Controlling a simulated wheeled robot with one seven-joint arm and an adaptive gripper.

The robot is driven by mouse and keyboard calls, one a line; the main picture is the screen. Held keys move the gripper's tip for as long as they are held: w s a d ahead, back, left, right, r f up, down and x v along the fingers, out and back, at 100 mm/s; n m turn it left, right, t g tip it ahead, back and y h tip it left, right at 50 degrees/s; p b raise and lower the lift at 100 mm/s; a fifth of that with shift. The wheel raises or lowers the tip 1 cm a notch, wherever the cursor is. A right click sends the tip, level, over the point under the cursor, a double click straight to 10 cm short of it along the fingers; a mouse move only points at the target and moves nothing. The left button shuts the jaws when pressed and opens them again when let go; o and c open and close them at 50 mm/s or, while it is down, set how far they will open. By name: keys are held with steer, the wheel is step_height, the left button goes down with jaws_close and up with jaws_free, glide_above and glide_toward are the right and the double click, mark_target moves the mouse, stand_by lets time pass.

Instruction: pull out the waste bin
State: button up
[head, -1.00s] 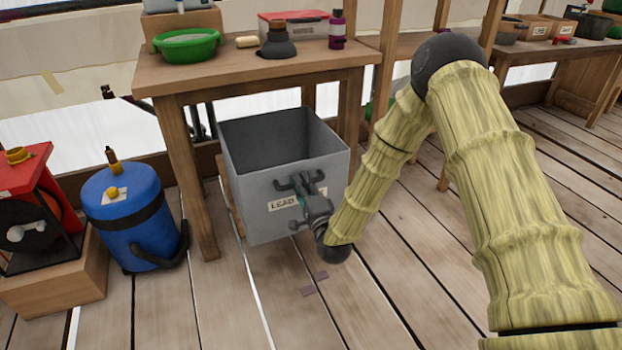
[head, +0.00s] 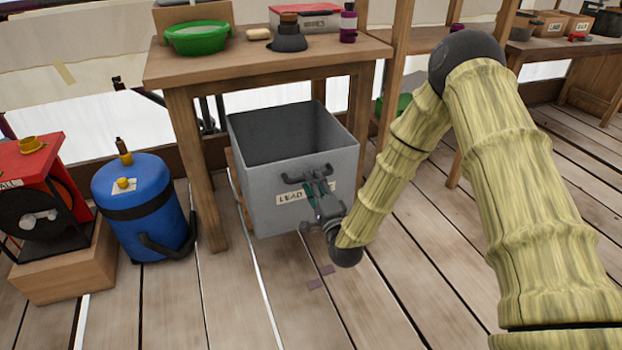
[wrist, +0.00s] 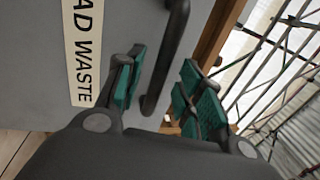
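The waste bin (head: 262,190) is a grey open-topped box with a white label and a dark bar handle (head: 292,178) on its front. It stands upright, its rear under the wooden table and its front sticking out. The wrist view shows the handle (wrist: 165,60) and the label (wrist: 84,50) reading "AD WASTE". My gripper (head: 320,188) is at the bin's front, just below the handle. In the wrist view my gripper (wrist: 160,88) is open, its teal pads apart on either side of the handle's line. I cannot tell whether a pad touches it.
The table (head: 270,72) carries a green basin (head: 197,40) and other items. A blue canister (head: 140,205) and a red machine (head: 40,185) on a wooden box stand to the left. The plank floor (head: 260,310) in front of the bin is mostly clear.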

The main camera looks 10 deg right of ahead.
steer(key=v, duration=0.9)
steer(key=shift+s, duration=0.25)
steer(key=s+f+n+g+h, duration=0.1)
steer(key=s+f+n+g, duration=0.35)
steer(key=s+f, duration=0.4)
steer(key=s+f+n+g, duration=0.4)
steer(key=s+f+g, duration=0.1)
steer(key=f, duration=0.7)
steer(key=s+d+f+n+g+h, duration=0.1)
steer(key=s+d+f+n+g, duration=0.15)
steer(key=s, duration=0.65)
steer(key=s+d+f+n+g+h, duration=0.1)
steer(key=s+d+f+n+g, duration=0.2)
steer(key=s, duration=0.5)
steer(key=s+d+f+n+g+h, duration=0.1)
steer(key=s+d+f+g, duration=0.2)
steer(key=s, duration=0.6)
step_height(320, 180, up, 33)
steer(key=g+p, duration=0.1)
steer(key=p, duration=3.1)
steer(key=shift+s+a+g+p, duration=0.3)
steer(key=shift+s+g+p, duration=0.05)
steer(key=shift+s+g, duration=0.05)
